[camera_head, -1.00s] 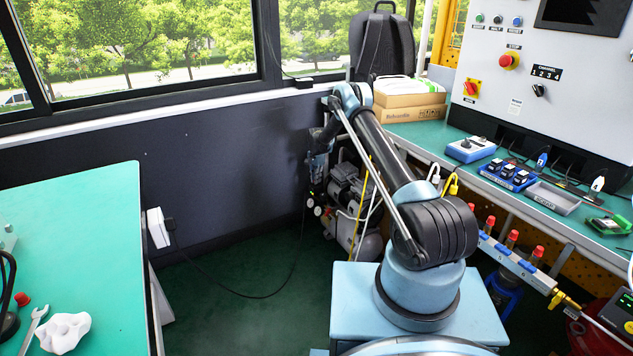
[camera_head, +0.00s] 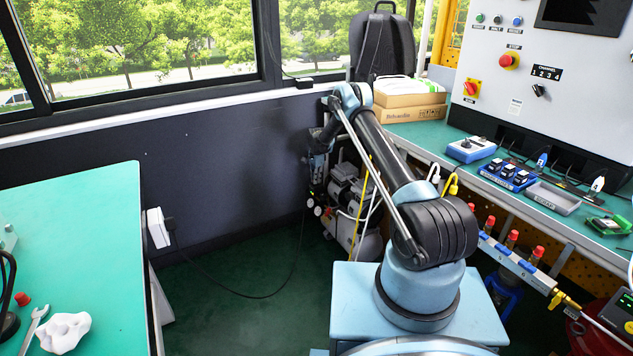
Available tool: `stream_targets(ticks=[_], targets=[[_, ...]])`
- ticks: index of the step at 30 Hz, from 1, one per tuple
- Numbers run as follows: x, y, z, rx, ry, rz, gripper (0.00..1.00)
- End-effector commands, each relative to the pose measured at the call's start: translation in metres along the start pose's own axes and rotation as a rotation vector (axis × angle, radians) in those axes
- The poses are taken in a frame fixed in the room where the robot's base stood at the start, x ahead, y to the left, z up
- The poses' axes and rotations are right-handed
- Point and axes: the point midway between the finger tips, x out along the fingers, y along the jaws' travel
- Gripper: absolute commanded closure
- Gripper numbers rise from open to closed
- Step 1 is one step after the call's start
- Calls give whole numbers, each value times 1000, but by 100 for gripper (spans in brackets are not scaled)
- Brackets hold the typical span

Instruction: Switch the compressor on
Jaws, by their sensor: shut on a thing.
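The compressor (camera_head: 346,190) stands on the floor against the dark wall, beyond my arm. It is a grey and black unit with a tank, small gauges and hoses at its front left. My arm reaches over toward it, and my gripper (camera_head: 316,178) points down at its upper left side. The gripper is small and dark here; its fingers are shut on a part at the compressor's switch. The switch itself is hidden by the gripper, so I cannot tell its position.
A workbench with a control panel (camera_head: 560,85) and boxes (camera_head: 410,100) is at the right. A black cable (camera_head: 245,294) crosses the green floor.

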Motion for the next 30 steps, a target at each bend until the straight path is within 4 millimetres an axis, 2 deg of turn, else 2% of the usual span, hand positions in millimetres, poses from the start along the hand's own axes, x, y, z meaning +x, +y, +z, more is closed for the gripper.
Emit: stream_targets(ticks=[2, 3, 5, 14, 19, 23, 30], targets=[[-1, -2, -2, 1, 2, -7, 100], [-1, -2, -2, 1, 2, -7, 85], [-1, -2, -2, 1, 2, -6, 72], [-1, -1, -1, 0, 1, -3, 72], [-9, -1, 0, 0, 1, -2, 72], [-27, -1, 0, 0, 0, -2, 72], [-73, -1, -1, 0, 0, -2, 72]])
